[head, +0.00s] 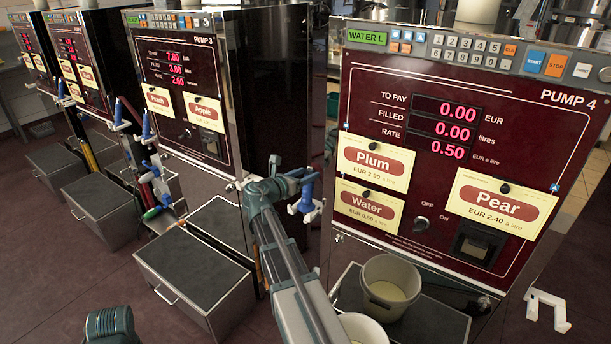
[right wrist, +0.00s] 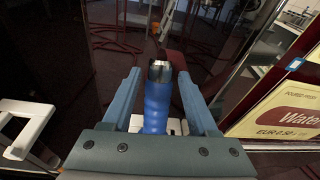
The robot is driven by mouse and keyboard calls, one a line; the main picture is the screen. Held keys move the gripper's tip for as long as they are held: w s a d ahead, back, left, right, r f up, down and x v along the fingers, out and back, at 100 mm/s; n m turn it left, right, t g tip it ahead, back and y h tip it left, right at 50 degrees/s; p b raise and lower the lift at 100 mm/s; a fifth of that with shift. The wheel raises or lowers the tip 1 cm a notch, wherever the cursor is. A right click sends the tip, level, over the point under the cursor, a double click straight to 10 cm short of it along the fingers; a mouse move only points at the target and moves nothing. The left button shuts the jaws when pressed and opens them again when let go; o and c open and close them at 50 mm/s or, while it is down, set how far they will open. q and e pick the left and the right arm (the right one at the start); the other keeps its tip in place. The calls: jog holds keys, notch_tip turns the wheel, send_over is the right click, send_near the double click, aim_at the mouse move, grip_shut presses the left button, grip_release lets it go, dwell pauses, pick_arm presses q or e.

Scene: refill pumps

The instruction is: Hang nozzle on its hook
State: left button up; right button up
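A blue-handled nozzle (head: 307,190) is at the left side of pump 4 (head: 470,150), at a white hook (head: 293,209). My right gripper (head: 303,181) is around the nozzle's handle. In the right wrist view, the blue handle (right wrist: 157,105) with its metal end stands between the two fingers of my right gripper (right wrist: 160,78). Gaps show on both sides of the handle, so the fingers are open. White hook parts (right wrist: 177,127) show behind the handle, which looks seated there; the exact contact is hidden.
Pump 3 (head: 190,100) stands to the left, with several nozzles at its left side. A dark-topped box (head: 195,270) stands before pump 3.

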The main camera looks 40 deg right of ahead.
jog(key=shift+o, duration=1)
jog(key=p+v, duration=0.2)
jog(key=v, duration=1.1)
jog(key=shift+a+p, duration=0.35)
jog(key=shift+a, duration=0.05)
jog(key=shift+s+r, duration=0.1)
jog(key=s+a+f+m+g+y+p, duration=0.1)
jog(key=s+a+f+m+y+p, duration=0.1)
jog(key=a, duration=1)
jog(key=s+a+f+m+g+y+p, duration=0.1)
jog(key=s+a+m+y+p, duration=0.4)
jog(key=a, duration=0.7)
jog(key=s+a+f+m+g+y+p, duration=0.1)
jog(key=s+a+f+m+y+p, duration=0.2)
jog(key=s+a+m+y, duration=0.4)
jog(key=s+a+m, duration=0.3)
jog(key=a+m, duration=0.1)
jog(key=a, duration=0.2)
jog(key=shift+f+g+p, duration=0.35)
jog(key=shift+g+p, duration=0.05)
